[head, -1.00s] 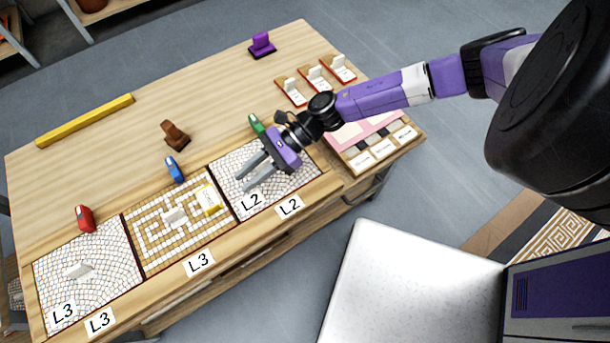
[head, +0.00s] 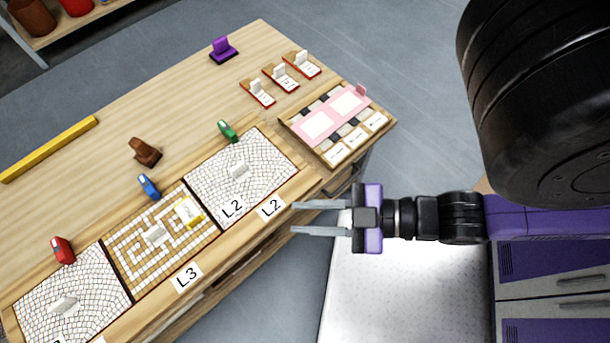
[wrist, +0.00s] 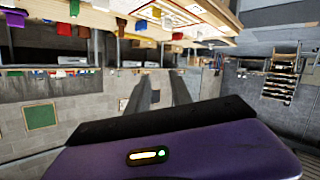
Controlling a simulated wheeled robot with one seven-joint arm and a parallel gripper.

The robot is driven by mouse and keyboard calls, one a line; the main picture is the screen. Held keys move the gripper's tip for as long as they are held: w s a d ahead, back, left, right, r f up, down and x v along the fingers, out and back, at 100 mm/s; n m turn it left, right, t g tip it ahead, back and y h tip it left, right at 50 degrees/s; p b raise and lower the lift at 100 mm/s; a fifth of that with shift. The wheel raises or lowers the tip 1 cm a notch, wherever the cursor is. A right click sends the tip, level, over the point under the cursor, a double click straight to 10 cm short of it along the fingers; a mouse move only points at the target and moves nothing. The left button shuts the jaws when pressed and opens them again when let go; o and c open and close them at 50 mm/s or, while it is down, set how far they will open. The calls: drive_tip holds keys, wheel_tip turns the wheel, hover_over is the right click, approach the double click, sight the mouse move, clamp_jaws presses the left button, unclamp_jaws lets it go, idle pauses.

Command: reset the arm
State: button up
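My gripper (head: 322,218) is in the head view, off the front edge of the wooden table (head: 85,165), to the right of the L2 tag. Its two grey fingers point left, lie parallel and stand apart with nothing between them. In the wrist view the two fingers (wrist: 160,92) also show apart and empty, with the room beyond them tilted. My arm reaches in from the right side of the head view.
Three mosaic panels lie along the table front: right (head: 262,165), middle (head: 125,262) and left (head: 95,290). Red (head: 63,250), blue (head: 148,186) and green (head: 228,131) items stand behind them. A pink-topped board (head: 310,126) lies at the right end.

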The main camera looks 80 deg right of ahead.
drive_tip(key=m, duration=0.1)
drive_tip(key=r+m, duration=0.1)
drive_tip(key=m, duration=0.1)
drive_tip(key=r+m+h, duration=0.1)
drive_tip(key=shift+w+a+r, duration=0.2)
drive_tip(key=shift+a+r, duration=0.05)
drive_tip(key=shift+a, duration=0.15)
wheel_tip(320, 180, up, 11)
drive_tip(key=p, duration=1.1)
